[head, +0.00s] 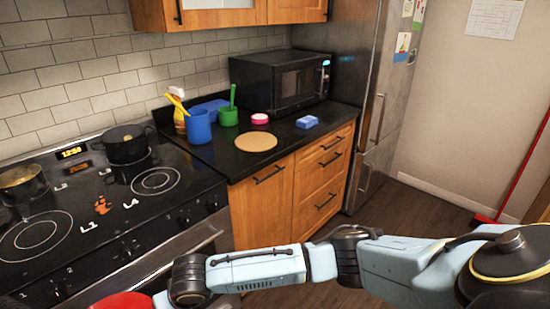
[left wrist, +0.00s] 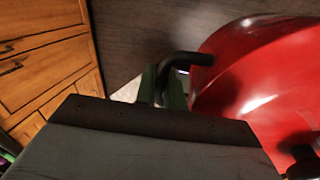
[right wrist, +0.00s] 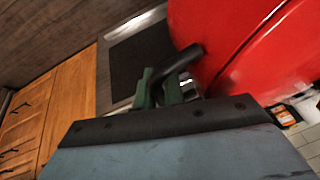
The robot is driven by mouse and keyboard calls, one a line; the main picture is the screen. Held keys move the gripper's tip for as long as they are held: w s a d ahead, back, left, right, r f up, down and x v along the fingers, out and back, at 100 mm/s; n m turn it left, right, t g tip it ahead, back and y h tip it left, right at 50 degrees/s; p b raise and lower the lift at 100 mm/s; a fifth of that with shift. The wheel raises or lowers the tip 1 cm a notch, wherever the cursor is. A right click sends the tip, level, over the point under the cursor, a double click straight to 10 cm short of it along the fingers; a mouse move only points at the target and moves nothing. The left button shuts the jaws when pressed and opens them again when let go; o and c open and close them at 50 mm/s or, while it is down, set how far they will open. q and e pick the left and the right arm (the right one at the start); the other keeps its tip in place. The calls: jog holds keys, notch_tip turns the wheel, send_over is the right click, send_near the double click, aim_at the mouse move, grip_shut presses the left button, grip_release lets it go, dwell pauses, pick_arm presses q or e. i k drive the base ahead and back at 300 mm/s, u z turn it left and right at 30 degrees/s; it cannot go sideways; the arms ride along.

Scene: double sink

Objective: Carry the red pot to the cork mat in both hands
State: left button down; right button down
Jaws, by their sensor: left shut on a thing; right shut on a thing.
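The red pot (head: 122,301) shows only as a sliver at the bottom left edge of the head view. It fills the right of the left wrist view (left wrist: 255,75) and the upper right of the right wrist view (right wrist: 235,45). My left gripper (left wrist: 167,85) is shut on one black side handle of the pot. My right gripper (right wrist: 160,88) is shut on a black handle too. The round cork mat (head: 256,141) lies bare on the black counter, away from the pot. The pot's inside is hidden.
The stove (head: 110,215) carries a black pot (head: 126,150) and a brassy pan (head: 20,184). My right arm crosses the foreground.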

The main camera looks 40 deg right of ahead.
aim_at(256, 140)
jog(key=z, duration=2.6)
jog(key=i, duration=3)
jog(key=u, duration=0.25)
